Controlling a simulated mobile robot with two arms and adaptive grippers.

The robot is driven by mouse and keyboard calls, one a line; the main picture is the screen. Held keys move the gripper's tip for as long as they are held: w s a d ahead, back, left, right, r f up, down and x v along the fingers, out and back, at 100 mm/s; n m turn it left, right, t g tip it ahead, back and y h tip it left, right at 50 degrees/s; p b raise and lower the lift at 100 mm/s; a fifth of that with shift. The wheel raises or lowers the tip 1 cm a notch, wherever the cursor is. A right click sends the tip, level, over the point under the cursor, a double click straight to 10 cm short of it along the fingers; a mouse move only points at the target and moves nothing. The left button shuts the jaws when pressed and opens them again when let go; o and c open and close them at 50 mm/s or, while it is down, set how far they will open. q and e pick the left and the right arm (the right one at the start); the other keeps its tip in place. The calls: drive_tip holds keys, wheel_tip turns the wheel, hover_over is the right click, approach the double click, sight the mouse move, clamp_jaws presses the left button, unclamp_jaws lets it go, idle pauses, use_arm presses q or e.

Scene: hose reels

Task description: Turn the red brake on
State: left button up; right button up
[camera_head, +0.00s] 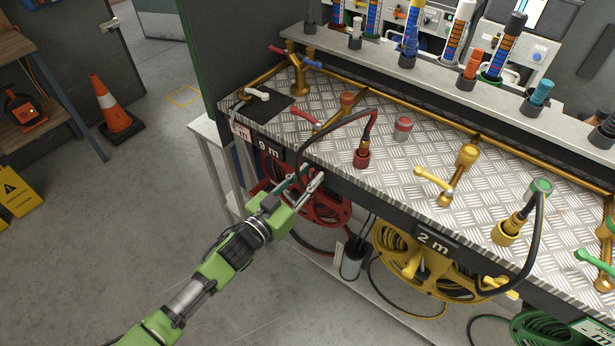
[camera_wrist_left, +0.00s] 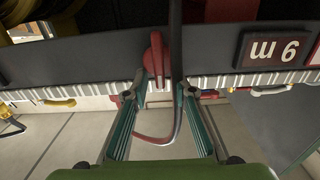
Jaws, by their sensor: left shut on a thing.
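The red brake (camera_wrist_left: 155,62) shows in the left wrist view as a small red lever on the dark front panel below the bench edge. My left gripper (camera_head: 302,184) reaches the front of the bench near the 9 m label in the head view. Its fingers, seen from the wrist (camera_wrist_left: 162,88), stand some way apart and are shut on the red brake. A black hose (camera_wrist_left: 177,35) runs right beside the brake. The exact contact is unclear. In the head view the brake is hidden by the gripper. The red reel (camera_head: 322,206) hangs just behind. My right gripper is not seen.
The metal-topped bench (camera_head: 390,180) carries a red hose connector (camera_head: 362,157) and several taps. A yellow reel (camera_head: 425,262) hangs to the right, and a grey canister (camera_head: 353,258) stands below. Open floor (camera_head: 120,220) lies to the left, with an orange cone (camera_head: 115,112).

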use_arm(q)
drive_tip(key=shift+f, duration=0.1)
drive_tip(key=shift+s+d+f+m+b, duration=0.3)
drive_tip(key=shift+m+b, duration=0.45)
drive_tip(key=shift+m, duration=2.25)
drive_tip(key=shift+s+d+f+m+b, duration=0.2)
drive_tip(key=shift+f+m+b, duration=0.4)
drive_tip(key=shift+m, duration=2.4)
drive_tip(key=shift+s+d+f+m+b, duration=0.25)
drive_tip(key=shift+m+b, duration=0.6)
drive_tip(key=shift+m, duration=2.15)
drive_tip(key=shift+w+d, duration=0.1)
drive_tip(key=o, duration=1)
drive_tip(key=shift+o, duration=0.2)
